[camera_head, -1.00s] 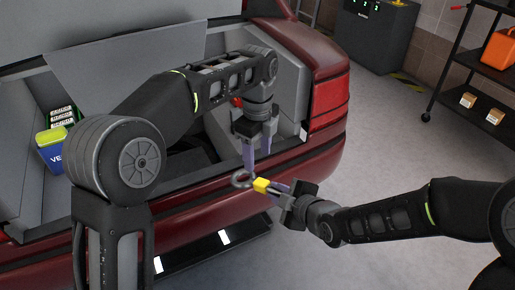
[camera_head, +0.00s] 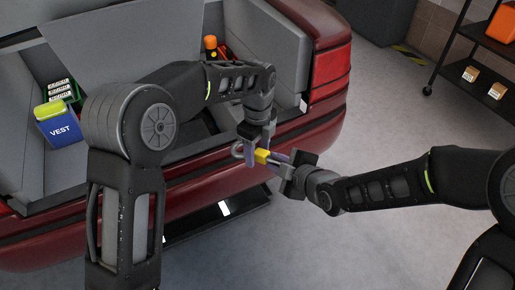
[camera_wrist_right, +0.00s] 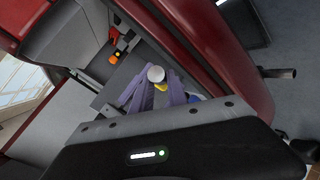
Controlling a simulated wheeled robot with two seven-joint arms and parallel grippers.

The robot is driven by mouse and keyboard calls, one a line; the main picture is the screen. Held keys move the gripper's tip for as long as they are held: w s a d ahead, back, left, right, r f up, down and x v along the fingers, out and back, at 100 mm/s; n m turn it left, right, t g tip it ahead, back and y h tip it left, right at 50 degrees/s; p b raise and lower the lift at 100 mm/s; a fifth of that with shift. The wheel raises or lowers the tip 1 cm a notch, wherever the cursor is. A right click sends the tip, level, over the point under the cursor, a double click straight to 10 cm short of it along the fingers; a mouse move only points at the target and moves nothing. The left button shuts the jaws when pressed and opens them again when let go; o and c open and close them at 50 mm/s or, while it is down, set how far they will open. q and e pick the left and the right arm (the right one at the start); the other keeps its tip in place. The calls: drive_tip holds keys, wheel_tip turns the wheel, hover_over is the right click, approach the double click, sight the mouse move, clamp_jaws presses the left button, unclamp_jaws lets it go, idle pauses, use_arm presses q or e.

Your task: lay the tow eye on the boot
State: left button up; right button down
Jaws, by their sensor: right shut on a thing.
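The tow eye, with a grey ring (camera_head: 237,149) and a yellow shank (camera_head: 261,156), is held level outside the red car's rear bumper. My right gripper (camera_head: 272,158) is shut on its shank end. In the right wrist view, the tow eye (camera_wrist_right: 156,74) shows end-on between my purple right fingers (camera_wrist_right: 153,96). My left gripper (camera_head: 258,146) points down at the tow eye, with its fingers beside the shank near the ring; whether they grip it is unclear. The open boot (camera_head: 70,172) lies behind my left arm, which hides much of its floor.
A blue vest pouch (camera_head: 65,128) and a green crate (camera_head: 70,93) of small boxes sit at the boot's left. Orange and red items (camera_head: 210,43) stand at its back right. The bumper (camera_head: 210,180) runs below. A shelf cart (camera_head: 480,75) stands far right.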

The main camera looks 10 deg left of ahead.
use_arm(q)
clamp_jaws()
use_arm(e)
drive_tip(key=shift+r, duration=0.1)
idle(0.3)
drive_tip(key=c, duration=1.2)
unclamp_jaws()
drive_tip(key=shift+c, duration=0.2)
drive_tip(key=v, duration=0.7)
drive_tip(key=shift+s+d, duration=0.15)
